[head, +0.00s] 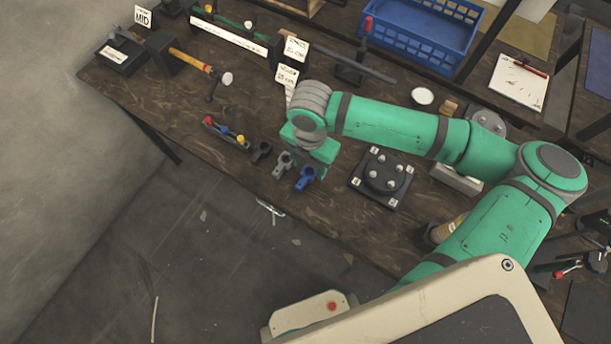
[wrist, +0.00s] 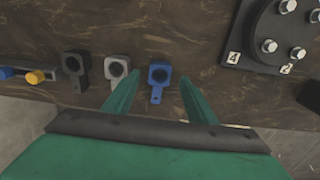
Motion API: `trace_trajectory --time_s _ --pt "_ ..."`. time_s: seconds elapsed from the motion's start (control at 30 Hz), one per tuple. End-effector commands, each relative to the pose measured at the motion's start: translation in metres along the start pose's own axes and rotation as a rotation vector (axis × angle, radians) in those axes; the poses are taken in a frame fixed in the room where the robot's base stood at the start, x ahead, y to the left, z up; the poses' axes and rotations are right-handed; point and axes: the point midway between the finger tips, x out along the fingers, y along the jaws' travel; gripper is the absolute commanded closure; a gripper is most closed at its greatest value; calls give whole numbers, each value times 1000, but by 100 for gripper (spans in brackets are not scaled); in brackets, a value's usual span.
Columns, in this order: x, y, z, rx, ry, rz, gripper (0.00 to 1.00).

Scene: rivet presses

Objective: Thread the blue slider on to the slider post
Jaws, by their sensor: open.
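The blue slider (head: 306,178) lies on the dark wooden bench near its front edge. In the wrist view the blue slider (wrist: 158,74) shows a ring with a round hole and a short tab towards me. My gripper (wrist: 158,78) is open, with one green finger on each side of the slider and visible gaps. In the head view my gripper (head: 318,165) is above and partly over the slider. I cannot tell for sure which part is the slider post; a dark stand with a red top and a long bar (head: 356,65) stands at the back.
A grey slider (head: 283,165) and a black slider (head: 261,151) lie left of the blue one. A small rack with coloured pegs (head: 226,134) is further left. A black bolted plate (head: 381,178) is to the right. A blue crate (head: 425,35) stands behind.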

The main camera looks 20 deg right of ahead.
Motion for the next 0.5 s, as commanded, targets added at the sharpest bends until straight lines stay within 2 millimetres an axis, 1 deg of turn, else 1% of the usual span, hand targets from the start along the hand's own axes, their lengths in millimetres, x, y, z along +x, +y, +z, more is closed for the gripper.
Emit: trace_trajectory --time_s 0.03,0.1,0.2,0.3,0.5 --pt "8 1 -1 1 2 -1 48" --pt "18 1 -1 1 2 -1 48" --pt "28 1 -1 2 2 0 48" --pt "32 1 0 2 0 0 48" --pt "33 1 0 2 0 0 48"
